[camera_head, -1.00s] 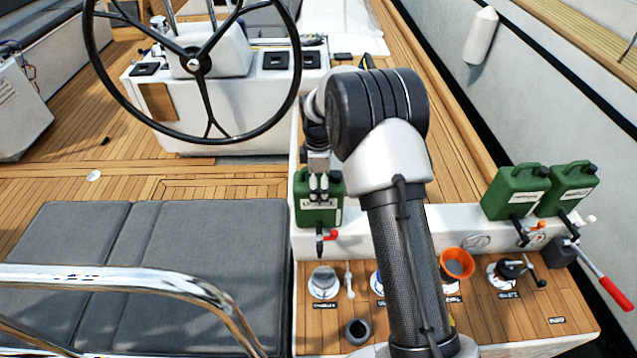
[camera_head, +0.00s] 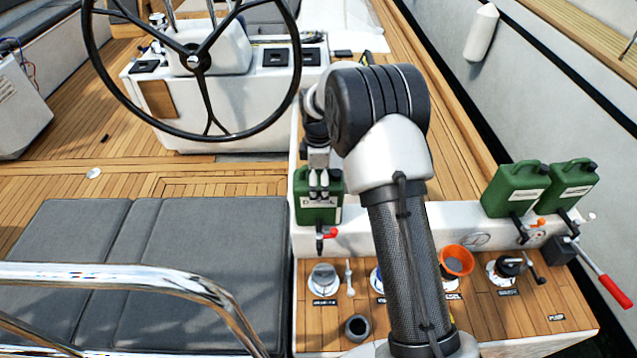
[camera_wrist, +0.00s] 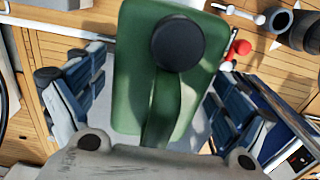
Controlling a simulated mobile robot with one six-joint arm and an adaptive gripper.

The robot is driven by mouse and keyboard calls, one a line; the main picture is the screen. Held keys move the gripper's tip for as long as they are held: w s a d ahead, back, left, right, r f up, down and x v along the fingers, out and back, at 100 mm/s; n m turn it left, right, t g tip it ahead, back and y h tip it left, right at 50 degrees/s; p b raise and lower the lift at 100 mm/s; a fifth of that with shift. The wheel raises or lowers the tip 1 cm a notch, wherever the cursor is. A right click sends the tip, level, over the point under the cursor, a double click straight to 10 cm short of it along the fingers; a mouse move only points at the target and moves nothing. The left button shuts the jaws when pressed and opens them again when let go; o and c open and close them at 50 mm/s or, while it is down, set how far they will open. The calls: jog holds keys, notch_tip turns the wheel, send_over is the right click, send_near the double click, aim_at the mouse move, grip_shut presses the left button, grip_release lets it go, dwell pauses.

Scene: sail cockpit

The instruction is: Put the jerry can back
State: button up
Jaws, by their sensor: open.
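A green jerry can (camera_head: 319,211) with a white label stands upright on the white ledge at the left end of the console. In the wrist view the green can (camera_wrist: 130,75), with its black cap and handle, lies between the two fingers. My gripper (camera_head: 320,182) is over the can from above. In the wrist view my gripper (camera_wrist: 158,100) is open, with one blue-grey finger on each side of the can. I cannot tell whether the fingers touch it. Two more green jerry cans (camera_head: 514,190) (camera_head: 567,187) stand at the right end of the ledge.
The wooden console top (camera_head: 540,318) below the ledge carries filler caps, an orange funnel (camera_head: 456,261) and a dark cup (camera_head: 357,327). A red-handled lever (camera_head: 615,291) sticks out at right. The steering wheel (camera_head: 193,62) is at upper left, with a grey cushion (camera_head: 215,265) and chrome rail (camera_head: 150,283) below it.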

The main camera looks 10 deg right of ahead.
notch_tip(320, 180, up, 12)
jog(key=shift+f+p, duration=0.15)
jog(key=shift+p, duration=0.6)
jog(key=s+r+m+t, duration=0.3)
jog(key=s+r+m, duration=0.5)
jog(key=s+r, duration=0.9)
jog(key=s+f+m+t, duration=0.1)
jog(key=s+f+m, duration=0.2)
jog(key=s, duration=1.6)
jog(key=m, duration=0.4)
jog(key=shift+f+m+t, duration=0.25)
jog(key=shift+m+t, duration=0.05)
jog(key=shift+m, duration=0.1)
